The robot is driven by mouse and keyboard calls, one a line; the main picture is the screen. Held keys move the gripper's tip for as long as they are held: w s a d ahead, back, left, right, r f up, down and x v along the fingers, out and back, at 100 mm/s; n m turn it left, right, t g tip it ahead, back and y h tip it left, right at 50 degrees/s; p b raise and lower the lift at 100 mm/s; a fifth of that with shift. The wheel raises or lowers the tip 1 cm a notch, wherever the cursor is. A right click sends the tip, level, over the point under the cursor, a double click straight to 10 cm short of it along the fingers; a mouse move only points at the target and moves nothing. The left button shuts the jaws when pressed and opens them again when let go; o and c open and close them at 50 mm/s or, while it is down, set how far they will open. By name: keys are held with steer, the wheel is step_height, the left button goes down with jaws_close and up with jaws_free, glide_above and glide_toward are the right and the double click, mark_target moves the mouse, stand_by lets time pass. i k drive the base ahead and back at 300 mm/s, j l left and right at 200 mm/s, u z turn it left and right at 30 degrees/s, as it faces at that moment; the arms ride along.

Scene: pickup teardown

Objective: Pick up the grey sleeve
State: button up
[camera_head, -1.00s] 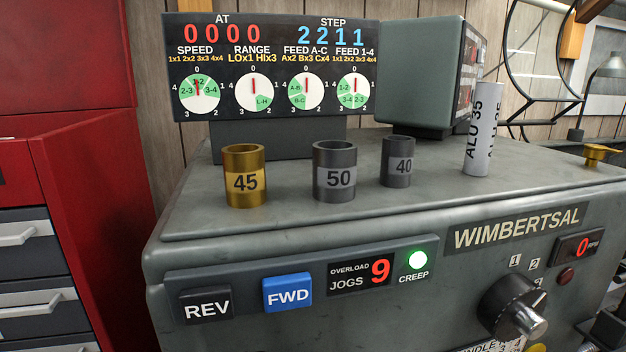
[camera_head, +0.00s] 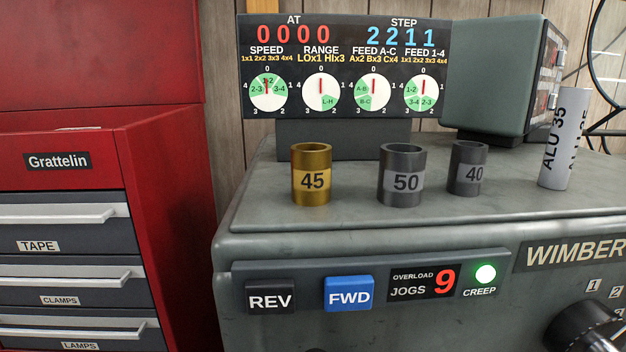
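Two grey sleeves stand upright on top of the grey machine (camera_head: 275,212). The wider grey sleeve marked 50 (camera_head: 402,160) is in the middle of the row. The narrower grey sleeve marked 40 (camera_head: 468,155) stands to its right and a little further back. A gold sleeve marked 45 (camera_head: 311,158) stands to the left of the 50 sleeve. All three are hollow with open tops and stand apart from each other. My gripper is not in view.
A white ALU 35 cylinder (camera_head: 562,150) stands at the right. Behind the sleeves are a dial panel (camera_head: 345,112) and a grey-green box (camera_head: 495,75). A red drawer cabinet (camera_head: 165,170) is at the left. The machine top in front of the sleeves is clear.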

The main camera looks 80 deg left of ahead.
mark_target(402, 170)
steer(key=j+u, duration=0.1)
steer(key=u, duration=0.35)
steer(key=j+u, duration=0.1)
steer(key=u, duration=0.35)
steer(key=j+u, duration=0.1)
steer(key=u, duration=0.35)
steer(key=k+u, duration=0.2)
steer(key=u, duration=0.15)
steer(key=k+j+u, duration=0.1)
steer(key=u, duration=0.2)
steer(key=k, duration=0.1)
